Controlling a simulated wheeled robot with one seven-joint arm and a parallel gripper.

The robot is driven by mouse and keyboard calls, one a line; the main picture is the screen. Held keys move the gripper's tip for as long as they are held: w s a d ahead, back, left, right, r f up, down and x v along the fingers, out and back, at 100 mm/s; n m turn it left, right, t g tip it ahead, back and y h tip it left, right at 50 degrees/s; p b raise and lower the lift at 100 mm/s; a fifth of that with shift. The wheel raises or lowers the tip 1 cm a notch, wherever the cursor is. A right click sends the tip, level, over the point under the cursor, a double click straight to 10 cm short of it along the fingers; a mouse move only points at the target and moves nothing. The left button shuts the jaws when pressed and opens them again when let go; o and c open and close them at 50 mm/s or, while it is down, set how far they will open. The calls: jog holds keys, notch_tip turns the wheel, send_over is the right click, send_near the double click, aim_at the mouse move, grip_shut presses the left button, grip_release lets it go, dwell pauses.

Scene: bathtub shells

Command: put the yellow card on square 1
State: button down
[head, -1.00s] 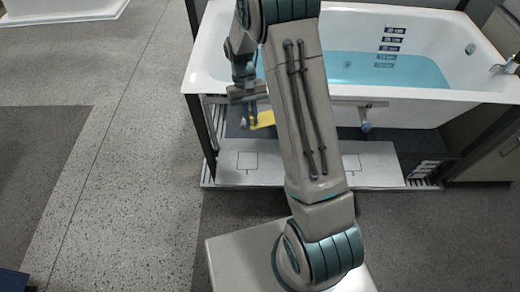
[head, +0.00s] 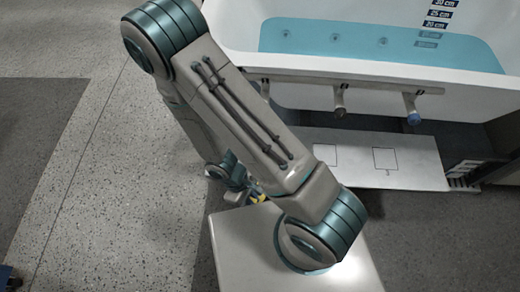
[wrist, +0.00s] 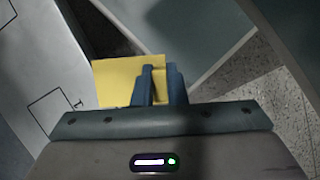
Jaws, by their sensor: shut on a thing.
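My gripper (wrist: 160,84) is shut on the yellow card (wrist: 112,82), which sticks out to the left of the blue fingers in the wrist view. In the head view the gripper is low beside my arm, and only a small yellow bit of the card (head: 257,198) shows. The white board (head: 415,165) lies in front of the tub with two outlined squares, a left one (head: 325,155) and a right one (head: 385,160). The wrist view shows one outlined square (wrist: 52,112) left of the card, with a small mark beside it that resembles a 1. The card is apart from that square.
The white bathtub (head: 475,105) with blue water stands behind the board. A rail (head: 375,88) with hanging knobs runs along its front above the board. A slatted grate (head: 463,172) is at the board's right.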

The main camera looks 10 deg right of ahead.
jog(key=w+f+b, duration=0.1)
jog(key=b, duration=0.2)
jog(key=shift+w+b, duration=0.15)
jog(key=shift+b, duration=0.15)
jog(key=w+d+b, duration=0.1)
jog(key=b, duration=0.5)
jog(key=shift+w+r+b, duration=0.15)
jog(key=shift+b, duration=0.15)
jog(key=w+d, duration=0.1)
jog(key=w, duration=0.4)
jog(key=w+d+b, duration=0.1)
jog(key=w+d, duration=0.1)
jog(key=w, duration=0.3)
jog(key=w+d+b, duration=0.1)
jog(key=w+d, duration=0.1)
jog(key=w, duration=0.4)
jog(key=shift+d+f, duration=0.15)
jog(key=shift+f, duration=0.1)
notch_tip(320, 180, down, 6)
jog(key=shift+r+b, duration=0.1)
jog(key=shift+b, duration=1.15)
jog(key=shift+w, duration=0.15)
jog(key=c, duration=1.5)
grip_release()
jog(key=shift+o, duration=0.2)
